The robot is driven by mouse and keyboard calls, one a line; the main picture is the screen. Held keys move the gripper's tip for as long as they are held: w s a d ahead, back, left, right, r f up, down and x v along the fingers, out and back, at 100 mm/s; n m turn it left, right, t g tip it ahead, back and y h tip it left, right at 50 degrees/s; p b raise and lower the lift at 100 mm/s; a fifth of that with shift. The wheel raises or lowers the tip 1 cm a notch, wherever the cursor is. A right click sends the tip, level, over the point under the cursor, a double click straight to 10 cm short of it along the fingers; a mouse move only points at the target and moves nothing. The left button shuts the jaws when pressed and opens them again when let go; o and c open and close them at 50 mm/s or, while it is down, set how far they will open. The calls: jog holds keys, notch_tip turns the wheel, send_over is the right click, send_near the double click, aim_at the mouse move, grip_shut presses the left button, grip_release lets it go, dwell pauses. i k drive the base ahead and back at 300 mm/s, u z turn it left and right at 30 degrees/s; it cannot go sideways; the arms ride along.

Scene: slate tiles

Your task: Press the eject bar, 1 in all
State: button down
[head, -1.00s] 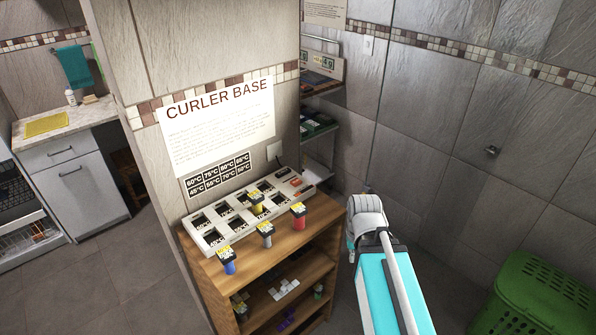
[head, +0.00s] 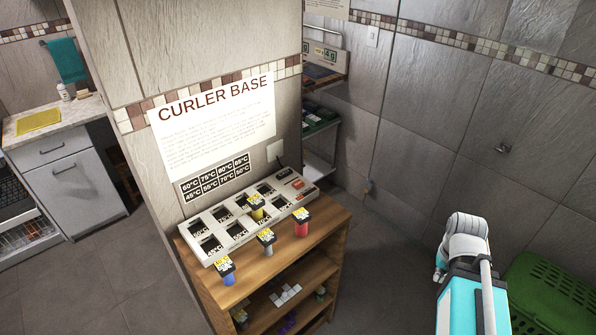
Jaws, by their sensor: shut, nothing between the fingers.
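The curler base (head: 232,233) is a pale panel with two rows of dark square wells, lying on top of a wooden shelf unit (head: 330,240). At its far right end are a small red switch-like part (head: 298,184) and an orange-red bar (head: 307,194). I cannot read any label on them, so which is the eject bar is not certain. A yellow-handled curler (head: 257,212) stands in one of the wells. My arm rises at the right, clear of the base. My gripper does not show.
Blue (head: 229,277), grey (head: 267,247) and red (head: 301,227) curlers stand along the shelf top in front of the base. A poster (head: 215,125) and a temperature chart (head: 215,178) are on the wall behind. A green basket (head: 550,290) is at the lower right.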

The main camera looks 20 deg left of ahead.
aim_at(289, 171)
jog(key=z, duration=0.95)
jog(key=k, duration=0.15)
jog(key=u, duration=2.05)
